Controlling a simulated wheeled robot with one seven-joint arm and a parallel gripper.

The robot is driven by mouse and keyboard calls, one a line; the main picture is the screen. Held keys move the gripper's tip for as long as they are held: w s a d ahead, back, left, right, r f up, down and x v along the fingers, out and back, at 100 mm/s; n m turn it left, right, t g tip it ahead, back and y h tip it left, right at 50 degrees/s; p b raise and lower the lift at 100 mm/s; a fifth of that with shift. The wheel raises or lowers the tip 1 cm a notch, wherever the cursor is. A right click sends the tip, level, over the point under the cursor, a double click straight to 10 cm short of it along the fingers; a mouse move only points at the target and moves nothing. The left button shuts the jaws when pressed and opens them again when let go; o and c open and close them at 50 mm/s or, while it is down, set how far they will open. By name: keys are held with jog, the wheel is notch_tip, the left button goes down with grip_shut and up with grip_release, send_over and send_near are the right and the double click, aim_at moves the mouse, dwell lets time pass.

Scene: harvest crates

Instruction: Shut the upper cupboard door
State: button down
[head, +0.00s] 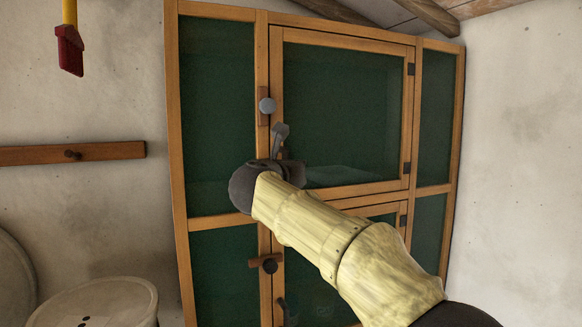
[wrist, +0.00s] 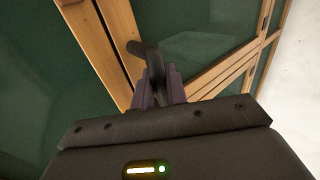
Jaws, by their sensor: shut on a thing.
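The upper cupboard door (head: 345,38) has a wooden frame and a dark green panel, with dark hinges on its right side. A thin dark line runs along its left edge; I cannot tell whether it is flush with the frame. Its grey handle (head: 280,132) is at the lower left of the door. My gripper (head: 277,160) is shut on this handle. In the wrist view the handle (wrist: 151,58) rises from between my gripper's fingers (wrist: 158,88). My wrist hides the door's lower left corner.
A wooden turn latch with a grey knob (head: 267,105) stands upright on the post left of the door. A lower door (head: 385,209) has its latch (head: 269,265) turned sideways. A wall rail (head: 100,152), a hanging red brush (head: 69,50) and a pale round container (head: 100,295) are left.

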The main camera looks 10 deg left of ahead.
jog(key=shift+s+a+r, duration=0.1)
jog(key=shift+r, duration=0.2)
jog(key=c, duration=1.8)
grip_release()
jog(key=shift+c, duration=0.2)
jog(key=o, duration=0.4)
jog(key=shift+a, duration=0.1)
jog(key=shift+c, duration=0.2)
jog(key=shift+f, duration=0.25)
jog(key=shift+f, duration=0.1)
jog(key=shift+s+a+f+b, duration=0.1)
jog(key=shift+s+f+b, duration=0.1)
jog(key=shift+b, duration=0.3)
jog(key=s+b, duration=0.8)
jog(key=s, duration=0.8)
jog(key=shift+s+r, duration=0.35)
jog(key=shift+s, duration=0.05)
